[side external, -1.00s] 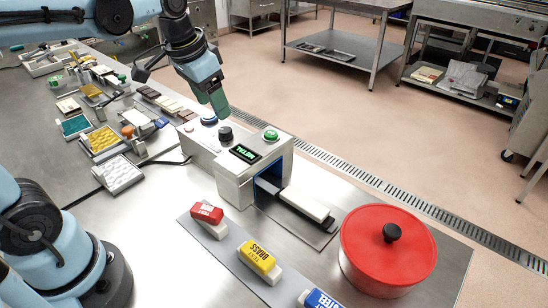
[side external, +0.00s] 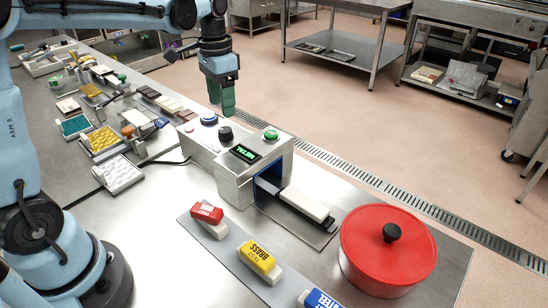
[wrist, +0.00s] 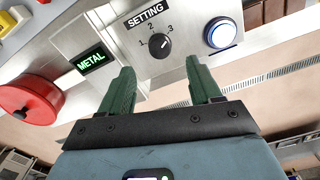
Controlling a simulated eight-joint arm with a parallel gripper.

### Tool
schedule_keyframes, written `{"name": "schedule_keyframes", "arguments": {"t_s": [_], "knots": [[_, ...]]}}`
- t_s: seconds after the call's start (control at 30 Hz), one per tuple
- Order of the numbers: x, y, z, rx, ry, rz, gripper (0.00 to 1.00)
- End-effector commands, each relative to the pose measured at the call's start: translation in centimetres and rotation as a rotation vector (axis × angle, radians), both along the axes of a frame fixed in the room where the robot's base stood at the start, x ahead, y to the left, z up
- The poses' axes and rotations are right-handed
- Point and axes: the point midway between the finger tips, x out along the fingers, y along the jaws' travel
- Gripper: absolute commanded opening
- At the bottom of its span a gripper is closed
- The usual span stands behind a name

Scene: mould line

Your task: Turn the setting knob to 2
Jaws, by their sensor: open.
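The black setting knob (side external: 226,133) is on top of the grey metal box (side external: 235,178), and in the wrist view the knob (wrist: 160,46) has the numbers 1, 2 and 3 around it under a SETTING label (wrist: 145,14). Its pale pointer mark seems to face the 3 side, but it is small. My green-fingered gripper (side external: 228,108) is above the box, close to the knob in the side view, and apart from it. In the wrist view my gripper (wrist: 158,68) has its fingers spread wide with nothing between them.
A blue button (wrist: 222,33) sits beside the knob, and a green button (side external: 270,135) is nearer the display (side external: 243,153), which reads METAL. A white bar (side external: 304,204) lies at the box's opening. A red lidded pot (side external: 388,260) and test blocks (side external: 260,260) stand in front.

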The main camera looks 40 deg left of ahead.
Motion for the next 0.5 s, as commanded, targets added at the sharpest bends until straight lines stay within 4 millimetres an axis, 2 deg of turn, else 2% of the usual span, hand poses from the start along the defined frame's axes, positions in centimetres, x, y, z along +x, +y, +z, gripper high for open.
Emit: {"name": "schedule_keyframes", "arguments": {"t_s": [0.23,0.5], "knots": [[0.0,0.0,-4.1,0.000,-0.001,0.000,0.63],[0.0,0.0,-6.6,0.000,-0.001,0.000,0.63]]}}
